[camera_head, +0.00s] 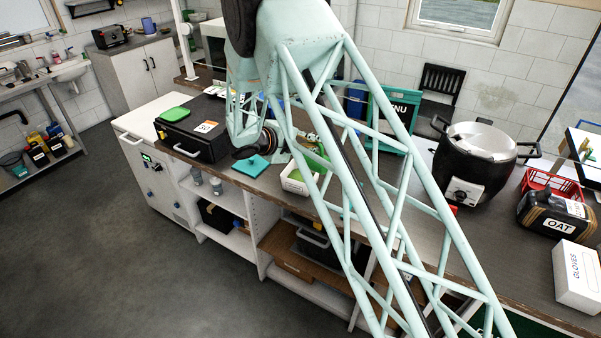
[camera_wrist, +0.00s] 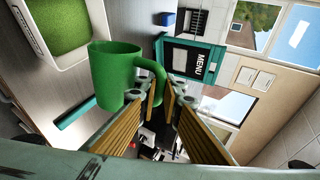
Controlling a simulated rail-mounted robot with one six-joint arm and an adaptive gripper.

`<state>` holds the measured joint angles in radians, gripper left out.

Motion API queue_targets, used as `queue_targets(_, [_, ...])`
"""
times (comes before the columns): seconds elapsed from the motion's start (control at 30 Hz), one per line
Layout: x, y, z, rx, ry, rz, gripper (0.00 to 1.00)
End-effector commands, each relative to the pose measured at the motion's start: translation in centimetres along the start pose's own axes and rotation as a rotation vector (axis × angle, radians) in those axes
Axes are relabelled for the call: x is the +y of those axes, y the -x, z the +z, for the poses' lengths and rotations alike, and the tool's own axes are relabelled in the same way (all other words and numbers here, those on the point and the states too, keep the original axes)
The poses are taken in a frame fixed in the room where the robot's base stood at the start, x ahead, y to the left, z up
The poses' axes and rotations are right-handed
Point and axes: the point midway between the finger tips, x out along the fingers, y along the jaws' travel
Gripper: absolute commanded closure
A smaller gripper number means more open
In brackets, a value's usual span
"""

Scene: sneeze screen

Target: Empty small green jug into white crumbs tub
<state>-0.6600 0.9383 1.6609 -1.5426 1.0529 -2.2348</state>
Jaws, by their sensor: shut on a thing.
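My gripper (camera_wrist: 164,92) is shut on the handle of the small green jug (camera_wrist: 118,76), seen in the wrist view. Relative to the room, the jug looks tipped well over. Its contents cannot be seen. In the head view the tub (camera_head: 293,186) stands on the counter beneath my gripper. There, a green patch that seems to be the jug (camera_head: 318,160) shows partly behind my arm.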

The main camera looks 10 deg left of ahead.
Motion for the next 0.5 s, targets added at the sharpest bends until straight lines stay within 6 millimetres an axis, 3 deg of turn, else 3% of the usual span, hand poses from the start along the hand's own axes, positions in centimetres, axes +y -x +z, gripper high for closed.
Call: queue_targets(0.5, [0.9, -0.7, -1.5, -0.057, -0.116, 0.018, 1.0])
